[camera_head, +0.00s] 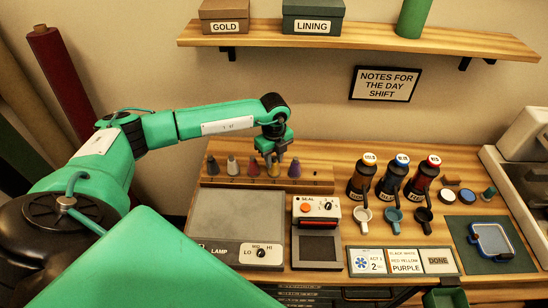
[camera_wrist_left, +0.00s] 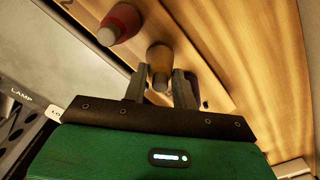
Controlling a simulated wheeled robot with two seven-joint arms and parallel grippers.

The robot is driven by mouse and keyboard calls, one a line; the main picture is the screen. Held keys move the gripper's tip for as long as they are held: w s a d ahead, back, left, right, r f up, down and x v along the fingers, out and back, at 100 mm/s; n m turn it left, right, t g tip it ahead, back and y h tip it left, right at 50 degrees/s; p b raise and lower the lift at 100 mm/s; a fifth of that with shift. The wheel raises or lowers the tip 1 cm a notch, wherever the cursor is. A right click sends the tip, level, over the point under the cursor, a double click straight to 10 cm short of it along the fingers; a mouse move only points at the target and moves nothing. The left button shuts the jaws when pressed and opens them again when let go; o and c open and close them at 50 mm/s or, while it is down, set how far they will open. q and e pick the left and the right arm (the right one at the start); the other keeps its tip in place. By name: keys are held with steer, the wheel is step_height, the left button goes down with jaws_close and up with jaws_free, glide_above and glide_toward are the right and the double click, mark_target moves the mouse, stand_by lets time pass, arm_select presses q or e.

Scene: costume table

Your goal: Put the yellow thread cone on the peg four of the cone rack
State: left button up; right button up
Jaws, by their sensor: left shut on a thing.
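The yellow thread cone (camera_head: 274,170) is fourth from the left in the row on the wooden cone rack (camera_head: 222,181). My left gripper (camera_head: 274,158) is above the rack, pointing down, with its fingers around this cone. In the left wrist view the yellow cone (camera_wrist_left: 160,62) is between the two fingers of my left gripper (camera_wrist_left: 160,88). Whether the cone's base sits fully down on its peg is hidden. A dark red cone (camera_wrist_left: 122,22) stands beside it. At the bottom right of the head view, a green and dark part (camera_head: 447,297) looks like my right arm; its fingers cannot be made out.
A lamp box (camera_head: 238,218) and a seal device (camera_head: 317,209) are in front. Bottles (camera_head: 395,180) and cups (camera_head: 393,220) stand to the right. A shelf (camera_head: 360,38) hangs above.

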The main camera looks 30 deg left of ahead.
mark_target(274, 157)
arm_select(q)
steer(key=o, duration=1)
steer(key=shift+c, duration=0.2)
arm_select(e)
steer(key=shift+w+d, duration=0.2)
steer(key=shift+d, duration=0.4)
arm_select(q)
steer(key=shift+r, duration=0.4)
step_height(274, 157, up, 11)
steer(key=b, duration=0.3)
steer(key=shift+r, duration=0.2)
arm_select(e)
steer(key=f, duration=0.3)
steer(key=shift+s+a+f, duration=0.1)
steer(key=shift+a+f, duration=0.1)
steer(key=shift+a, duration=0.15)
steer(key=shift+d, duration=0.2)
arm_select(q)
steer(key=shift+f, duration=0.1)
